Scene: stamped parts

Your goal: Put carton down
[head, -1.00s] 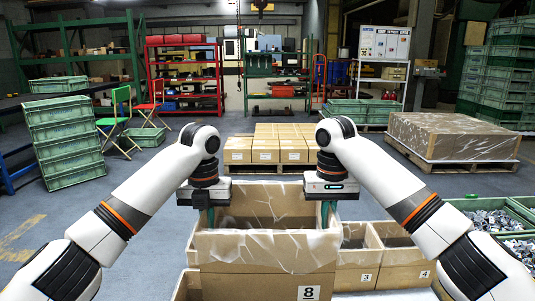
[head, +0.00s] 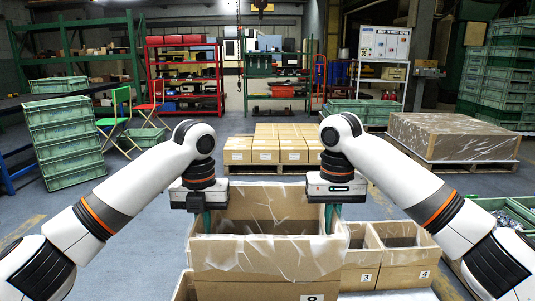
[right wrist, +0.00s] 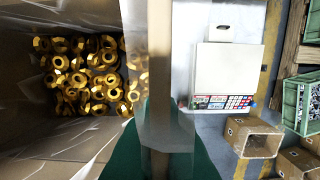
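The open carton (head: 265,258) is large and brown, has a clear liner over its rim, and stands upright in front of me. A number label at its lower front is cut by the frame edge. In the right wrist view, many gold ring-like parts (right wrist: 85,75) lie inside it. My left gripper (head: 207,217) is shut on its left wall and my right gripper (head: 330,215) on its right wall; their green fingers reach down at the rim. The carton's underside is hidden, so I cannot tell whether it touches a surface.
Smaller open cartons labelled 3 (head: 358,270) and 4 (head: 405,268) stand close to its right. A pallet of closed cartons (head: 275,148) is behind it. The right wrist view shows a white device with a keypad (right wrist: 225,78) beside the carton. Green crates (head: 505,212) are at right.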

